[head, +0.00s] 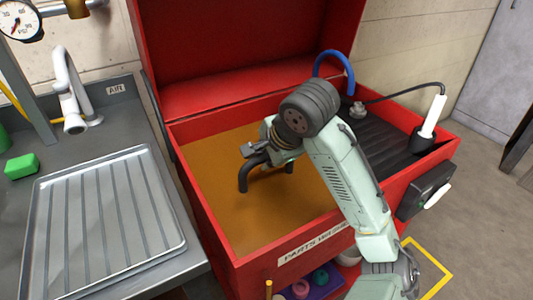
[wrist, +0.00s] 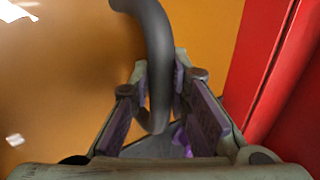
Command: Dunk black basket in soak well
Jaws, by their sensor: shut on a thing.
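The soak well (head: 215,205) is the open left part of the red parts washer, filled with brown, opaque-looking fluid. My gripper (head: 262,156) is over the well, shut on the dark arched handle (head: 243,178) of the black basket. In the wrist view the handle (wrist: 158,30) runs between my gripper's fingers (wrist: 159,70). Both handle legs go down into the brown surface. The basket's body does not show; the fluid hides it.
A blue arched handle (head: 350,68) stands at the back, by the black ribbed drain shelf (head: 385,128). A white brush (head: 433,117) is at the right. The red rim (head: 205,240) surrounds the well. A ribbed tray (head: 105,225) lies on the left counter, near a green block (head: 22,165).

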